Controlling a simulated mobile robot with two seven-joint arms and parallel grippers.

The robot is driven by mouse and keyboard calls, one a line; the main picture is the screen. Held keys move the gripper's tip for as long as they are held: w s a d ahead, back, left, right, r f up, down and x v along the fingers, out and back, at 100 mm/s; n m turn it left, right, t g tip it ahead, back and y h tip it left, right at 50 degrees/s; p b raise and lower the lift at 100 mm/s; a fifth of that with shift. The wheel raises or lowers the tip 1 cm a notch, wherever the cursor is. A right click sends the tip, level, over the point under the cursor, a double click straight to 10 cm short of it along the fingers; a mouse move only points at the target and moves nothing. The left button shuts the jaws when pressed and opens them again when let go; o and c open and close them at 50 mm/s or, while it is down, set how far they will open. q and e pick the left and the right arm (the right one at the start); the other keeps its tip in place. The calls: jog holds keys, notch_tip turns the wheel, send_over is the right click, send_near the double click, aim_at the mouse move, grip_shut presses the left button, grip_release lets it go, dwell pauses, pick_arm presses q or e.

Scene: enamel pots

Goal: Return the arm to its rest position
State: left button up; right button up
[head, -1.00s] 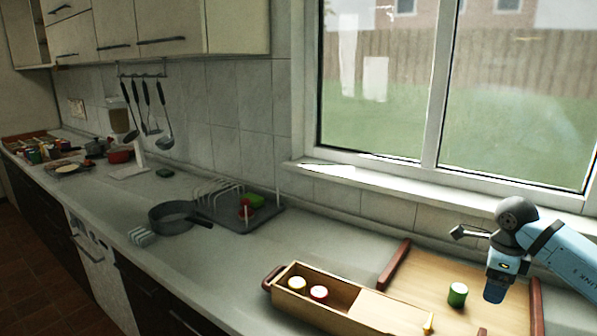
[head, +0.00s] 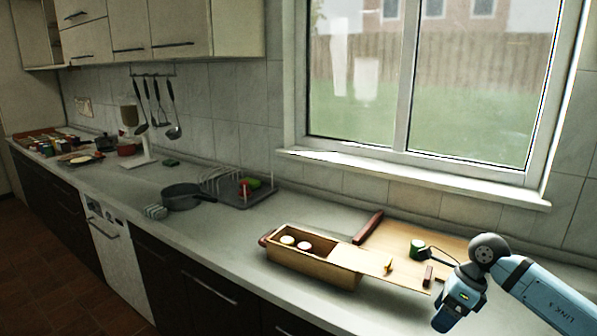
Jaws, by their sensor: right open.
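My right gripper (head: 446,316) hangs from my blue arm at the lower right, pointing down, open and with nothing seen in it. It is in front of and right of a wooden board (head: 446,245) with dark red handles. A green pot with a pale top (head: 417,248) stands upright on the board, apart from the gripper. Left of the board is a long wooden box (head: 312,268), partly open, with two light-topped pots (head: 288,241) inside. My left gripper is out of view.
A grey pan (head: 182,196) and a dish rack (head: 238,188) stand further left on the counter. Ladles (head: 160,110) hang on the tiled wall. The window sill (head: 420,178) runs behind the board. The counter between pan and box is clear.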

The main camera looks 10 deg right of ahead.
jog(key=s+a+f+m+t+y, duration=0.1)
jog(key=s+a+m+t+y, duration=0.3)
jog(key=a+m+y, duration=0.45)
jog(key=s+a+f+m+t+y, duration=0.1)
jog(key=s+a+m+t+y, duration=0.3)
jog(key=a, duration=0.8)
jog(key=s+d+f+m+t+h, duration=0.1)
jog(key=s+f+m+h, duration=0.8)
jog(key=m, duration=0.7)
jog(key=s+d+f+m+t+h, duration=0.1)
jog(key=s+f+m+h, duration=0.5)
jog(key=f+m, duration=0.8)
pick_arm(q)
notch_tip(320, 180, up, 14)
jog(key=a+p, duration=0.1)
jog(key=p, duration=1.5)
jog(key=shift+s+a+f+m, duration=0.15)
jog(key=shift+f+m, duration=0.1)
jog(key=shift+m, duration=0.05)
pick_arm(e)
notch_tip(320, 180, up, 16)
jog(key=s+d, duration=0.1)
jog(key=shift+d+m+t+y, duration=0.15)
jog(key=shift+m+t+y, duration=0.2)
jog(key=shift+t+y, duration=0.1)
